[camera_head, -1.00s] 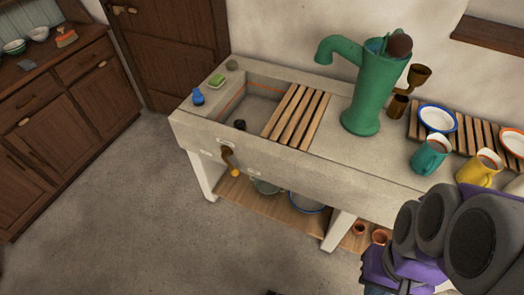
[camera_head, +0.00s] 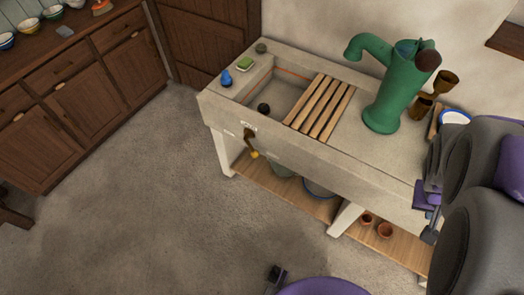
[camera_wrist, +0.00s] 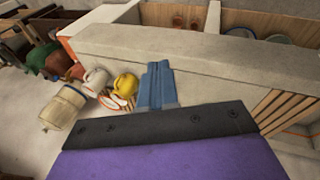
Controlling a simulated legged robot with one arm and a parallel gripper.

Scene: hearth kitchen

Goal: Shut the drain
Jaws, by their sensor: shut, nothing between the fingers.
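The stone sink (camera_head: 222,106) stands against the wall, with an open basin at its left end. A small dark round thing (camera_head: 264,109) sits at the basin's near left; I cannot tell whether it is a plug or the drain opening. A brown lever (camera_head: 249,137) with a yellow tip hangs on the sink's front face, beside small pale labels. My gripper's blue fingers (camera_wrist: 157,86) are shut and empty in the wrist view, near the sink's front edge and well away from the lever. My arm fills the right of the head view.
A wooden slatted rack (camera_head: 320,106) covers part of the basin. A green pump (camera_head: 396,92) stands right of it. A blue bottle (camera_head: 226,78) and green sponge (camera_head: 244,64) sit on the left rim. Mugs, including a yellow one (camera_wrist: 126,86), show in the wrist view.

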